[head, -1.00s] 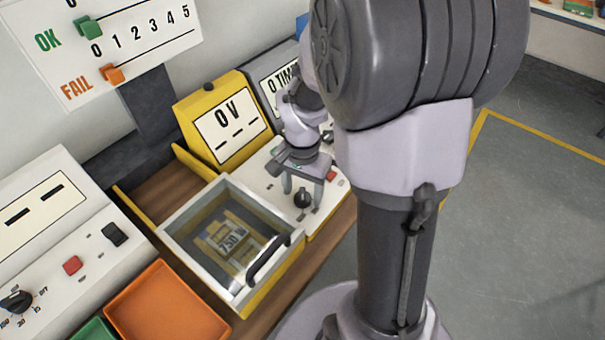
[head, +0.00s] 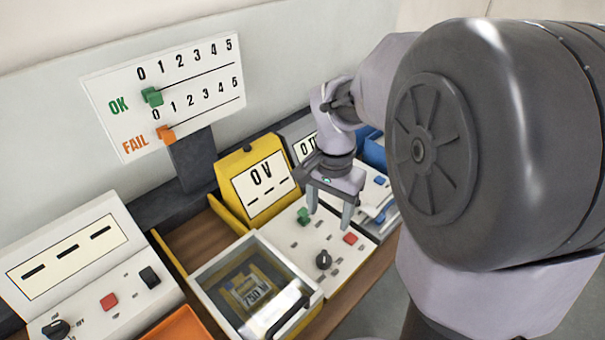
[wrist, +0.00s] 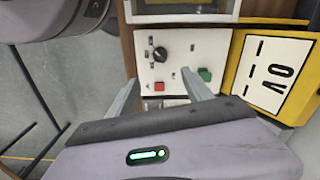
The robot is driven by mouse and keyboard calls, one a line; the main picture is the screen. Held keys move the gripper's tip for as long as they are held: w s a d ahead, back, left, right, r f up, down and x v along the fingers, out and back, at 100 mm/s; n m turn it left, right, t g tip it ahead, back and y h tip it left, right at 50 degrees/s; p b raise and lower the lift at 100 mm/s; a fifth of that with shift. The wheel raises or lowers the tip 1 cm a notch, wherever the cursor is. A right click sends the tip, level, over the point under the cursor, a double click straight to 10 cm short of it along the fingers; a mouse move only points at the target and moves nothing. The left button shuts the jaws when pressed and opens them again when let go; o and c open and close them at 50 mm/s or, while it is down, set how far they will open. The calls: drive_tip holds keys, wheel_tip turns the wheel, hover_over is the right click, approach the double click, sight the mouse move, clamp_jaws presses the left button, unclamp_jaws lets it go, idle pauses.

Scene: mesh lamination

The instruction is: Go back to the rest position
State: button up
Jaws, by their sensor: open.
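My gripper (head: 329,212) is open and empty, with its two fingers apart above the white control panel of the yellow tester. In the wrist view my gripper (wrist: 160,92) spans part of that panel, with the red button (wrist: 159,86) and green button (wrist: 205,75) showing between or beside the fingers. In the head view the green button (head: 303,215), red button (head: 350,238) and black knob (head: 323,260) are in plain sight. The yellow display (head: 262,185) reads "0 V" over dashes. I cannot tell the exact gap between fingertips and panel.
A clear-lidded box (head: 250,285) with a part marked 750 sits in front of the tester. A white meter (head: 70,255) and an orange tray (head: 182,326) are at the left. A scoreboard (head: 110,105) with OK and FAIL sliders stands behind. Open floor (wrist: 50,110) shows left in the wrist view.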

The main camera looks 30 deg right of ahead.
drive_tip(key=s+a+r+n+t+y+b, duration=0.1)
drive_tip(key=s+a+r+n+t, duration=0.1)
drive_tip(key=s+a, duration=0.3)
drive_tip(key=s+a+r+n+t+y+b, duration=0.1)
drive_tip(key=s+a+r+n+t, duration=0.2)
drive_tip(key=a, duration=0.6)
drive_tip(key=s+n, duration=0.2)
drive_tip(key=s, duration=0.1)
drive_tip(key=shift+s+a+r+t, duration=0.15)
drive_tip(key=shift+a+r+t, duration=0.15)
drive_tip(key=shift+r+t, duration=0.1)
idle(0.5)
